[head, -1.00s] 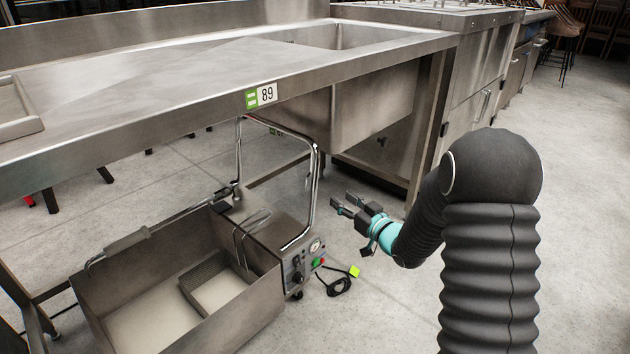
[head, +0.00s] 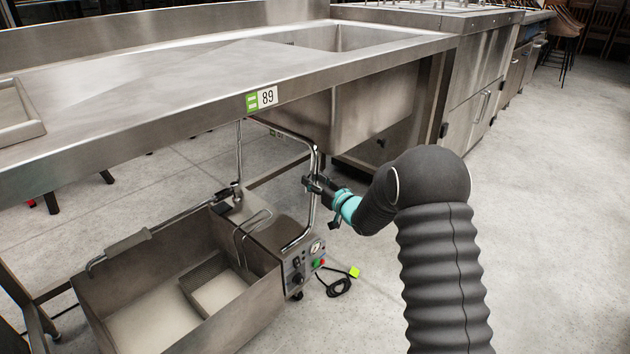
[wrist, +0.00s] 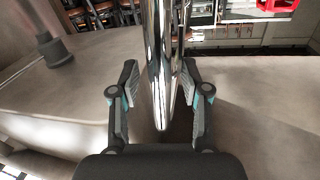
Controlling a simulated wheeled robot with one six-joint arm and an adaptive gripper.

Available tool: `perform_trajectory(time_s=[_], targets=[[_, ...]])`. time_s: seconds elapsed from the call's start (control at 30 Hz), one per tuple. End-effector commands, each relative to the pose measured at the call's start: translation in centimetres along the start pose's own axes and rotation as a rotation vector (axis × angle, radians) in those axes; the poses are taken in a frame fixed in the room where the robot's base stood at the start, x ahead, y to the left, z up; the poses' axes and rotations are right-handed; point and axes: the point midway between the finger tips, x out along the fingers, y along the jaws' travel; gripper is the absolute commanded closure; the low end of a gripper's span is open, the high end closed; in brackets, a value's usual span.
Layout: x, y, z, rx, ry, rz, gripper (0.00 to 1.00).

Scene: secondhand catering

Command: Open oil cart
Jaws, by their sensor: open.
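The oil cart (head: 180,313) is an open steel tub on casters, standing partly under the steel table. A bent chrome push handle (head: 317,165) rises from its right end. My gripper (head: 309,183) is at the upright of this handle in the head view. In the wrist view the chrome tube (wrist: 161,60) runs between the two open fingers of my gripper (wrist: 161,88), with a gap showing on each side. A bar with a grey grip (head: 128,242) lies along the tub's back. A control panel (head: 304,268) with a gauge and coloured buttons is on the right end.
The steel table (head: 130,120) with a sink overhangs the cart. A black cable with a yellow-green tag (head: 354,271) lies on the floor right of the cart. Steel cabinets (head: 470,115) stand behind. The floor on the right is clear.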

Motion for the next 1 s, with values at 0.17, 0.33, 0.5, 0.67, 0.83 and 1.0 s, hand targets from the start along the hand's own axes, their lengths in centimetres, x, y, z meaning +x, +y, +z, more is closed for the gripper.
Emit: perform_trajectory(time_s=[0.17,0.33,0.5,0.67,0.83,1.0], targets=[[0.2,0.0,0.0,0.0,0.0,0.0,0.54],[0.2,0.0,0.0,0.0,0.0,0.0,0.66],[0.1,0.0,0.0,0.0,0.0,0.0,1.0],[0.1,0.0,0.0,0.0,0.0,0.0,1.0],[-0.1,0.2,0.0,0.0,0.0,0.001,1.0],[-1.4,1.1,0.0,0.0,-0.001,0.003,1.0]])
